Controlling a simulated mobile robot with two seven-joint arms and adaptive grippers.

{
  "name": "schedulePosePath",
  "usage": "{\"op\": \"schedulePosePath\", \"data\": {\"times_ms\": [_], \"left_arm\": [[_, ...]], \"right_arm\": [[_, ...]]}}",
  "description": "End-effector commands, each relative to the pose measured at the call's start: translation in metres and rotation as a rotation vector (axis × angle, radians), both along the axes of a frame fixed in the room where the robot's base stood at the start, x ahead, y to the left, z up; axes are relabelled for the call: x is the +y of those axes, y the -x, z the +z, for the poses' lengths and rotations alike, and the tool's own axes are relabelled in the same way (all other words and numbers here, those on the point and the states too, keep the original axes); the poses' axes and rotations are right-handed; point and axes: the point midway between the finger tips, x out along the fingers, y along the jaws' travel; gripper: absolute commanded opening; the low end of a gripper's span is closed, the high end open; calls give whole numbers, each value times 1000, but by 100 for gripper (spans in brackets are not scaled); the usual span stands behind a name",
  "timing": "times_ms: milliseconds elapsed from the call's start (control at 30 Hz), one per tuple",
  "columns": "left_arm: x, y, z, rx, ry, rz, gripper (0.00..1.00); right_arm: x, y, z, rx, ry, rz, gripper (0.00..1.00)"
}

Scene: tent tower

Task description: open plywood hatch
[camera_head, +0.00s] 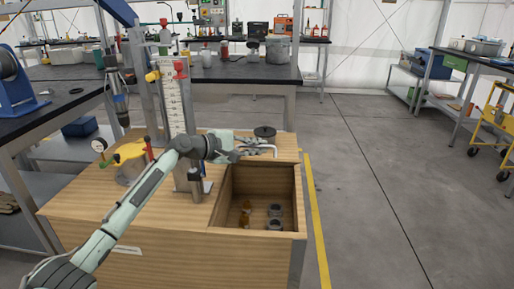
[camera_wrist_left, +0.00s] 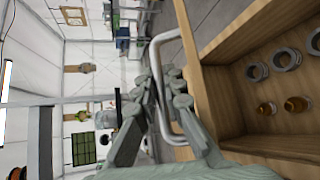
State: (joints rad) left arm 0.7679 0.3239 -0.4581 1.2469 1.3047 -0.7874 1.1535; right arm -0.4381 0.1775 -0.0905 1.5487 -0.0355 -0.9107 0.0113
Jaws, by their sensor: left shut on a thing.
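The plywood box (camera_head: 150,250) has a compartment standing open at its right end; its inner wall (camera_head: 262,182) shows. A plywood panel, the hatch (camera_head: 287,147), lies behind the opening. A pale bent metal handle (camera_head: 268,147) is at the hatch. My left gripper (camera_head: 246,149) is at the handle, above the back edge of the opening. In the left wrist view the fingers (camera_wrist_left: 162,92) are closed about the handle (camera_wrist_left: 157,62), beside the open compartment. How the hatch meets the box behind my gripper is hidden. My right gripper is out of view.
Grey rings (camera_head: 275,224) and amber fittings (camera_head: 246,211) lie in the compartment. A dark disc (camera_head: 265,131) sits behind the handle.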

Motion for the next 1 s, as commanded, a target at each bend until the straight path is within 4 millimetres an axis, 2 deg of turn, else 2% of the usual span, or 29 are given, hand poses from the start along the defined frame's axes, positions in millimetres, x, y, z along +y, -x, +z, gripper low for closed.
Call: {"op": "schedulePosePath", "data": {"times_ms": [33, 367, 400, 500, 867, 1000], "left_arm": [[0, -4, 13, -22, 17, 9, 0], [0, -4, 13, -21, 18, 9, 0], [-1, -4, 13, -22, 18, 9, 10], [-1, -4, 13, -20, 18, 9, 19], [-1, -3, 8, -13, 14, 8, 19], [5, 1, 9, -12, 13, 8, 19]], "right_arm": [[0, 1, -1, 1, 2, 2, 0], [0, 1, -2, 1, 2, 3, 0], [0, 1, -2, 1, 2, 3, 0], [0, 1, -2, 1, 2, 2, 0], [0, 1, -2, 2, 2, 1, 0], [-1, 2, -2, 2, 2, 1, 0]]}}
